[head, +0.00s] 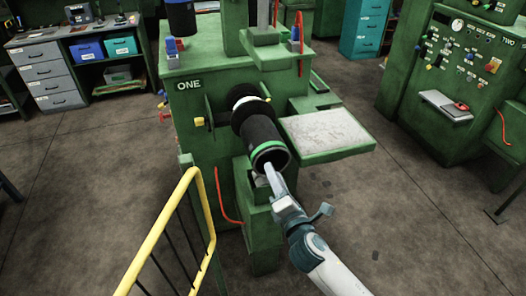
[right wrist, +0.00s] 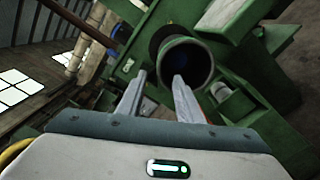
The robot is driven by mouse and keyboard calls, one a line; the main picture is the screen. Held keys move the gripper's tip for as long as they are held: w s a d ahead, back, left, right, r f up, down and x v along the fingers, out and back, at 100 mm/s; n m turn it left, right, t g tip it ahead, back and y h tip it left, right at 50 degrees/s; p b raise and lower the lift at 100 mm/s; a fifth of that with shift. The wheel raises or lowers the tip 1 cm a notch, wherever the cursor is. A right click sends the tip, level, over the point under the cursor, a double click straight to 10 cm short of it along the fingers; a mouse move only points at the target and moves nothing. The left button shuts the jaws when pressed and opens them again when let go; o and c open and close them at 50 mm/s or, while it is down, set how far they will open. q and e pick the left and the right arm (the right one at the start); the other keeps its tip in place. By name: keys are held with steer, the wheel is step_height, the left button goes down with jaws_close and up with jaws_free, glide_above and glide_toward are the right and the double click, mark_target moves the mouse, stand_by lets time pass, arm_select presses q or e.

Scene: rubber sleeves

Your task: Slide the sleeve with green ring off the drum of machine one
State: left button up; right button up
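Machine one (head: 205,125) is a green machine marked ONE. A black sleeve (head: 262,132) with a green ring (head: 267,147) near its front end sits on the machine's drum and points toward me, tilted down. Its round open end also shows in the right wrist view (right wrist: 167,60), dark inside. My right gripper (head: 270,172) is at the front end of the sleeve; its fingers (right wrist: 160,76) are apart. One finger overlaps the sleeve's opening in the picture and the other lies outside it to the left. I cannot tell whether either touches the rim. My left gripper is not in view.
A green-framed table with a pale top (head: 325,133) juts out right of the sleeve. A yellow railing (head: 160,225) stands at the front left. Machine two (head: 455,75) is at the right. A drawer bench (head: 50,80) stands back left. The floor at right front is clear.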

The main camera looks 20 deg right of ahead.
mark_target(263, 148)
steer(key=shift+w+a+b, duration=0.2)
steer(key=shift+w+b, duration=0.3)
steer(key=shift+w, duration=5.35)
jaws_close()
steer(key=shift+f, duration=0.1)
steer(key=shift+r, duration=0.2)
steer(key=shift+w, duration=0.15)
